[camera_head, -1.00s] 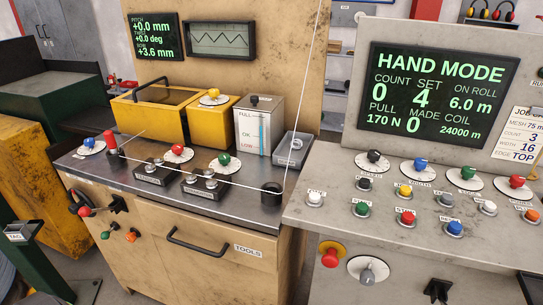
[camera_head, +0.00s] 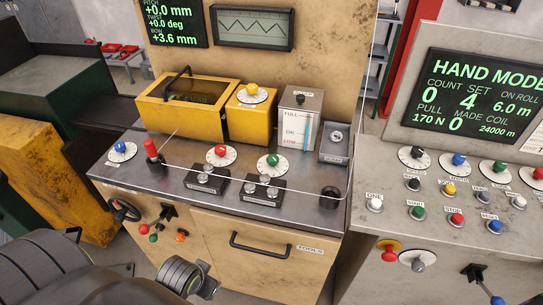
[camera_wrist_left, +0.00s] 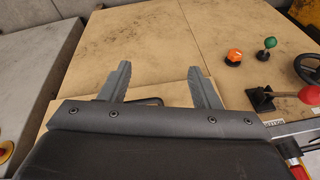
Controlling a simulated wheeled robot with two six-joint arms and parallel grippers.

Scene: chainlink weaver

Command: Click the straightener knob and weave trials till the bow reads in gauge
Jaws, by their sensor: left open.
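The weaver bench carries several dial knobs in the head view: blue (camera_head: 120,147), red (camera_head: 219,151), green (camera_head: 272,160) and yellow (camera_head: 252,89). I cannot tell from the labels which is the straightener knob. The gauge screen (camera_head: 174,22) reads pitch +0.0 mm, twist +0.0 deg, bow +3.6 mm. The control screen (camera_head: 478,98) reads HAND MODE, count 0, set 4, pull 170 N, made 0. My left gripper (camera_wrist_left: 157,80) is open and empty in the left wrist view, in front of the tan cabinet face. My left arm enters the head view at lower left. My right gripper is not in view.
A wire runs over the bench past a red-handled lever (camera_head: 151,150) and a black cup (camera_head: 330,194). The drawer handle (camera_head: 260,248), handwheel (camera_head: 124,211) and small front knobs stick out. A yellow box (camera_head: 183,105) and a level tank (camera_head: 300,116) stand behind.

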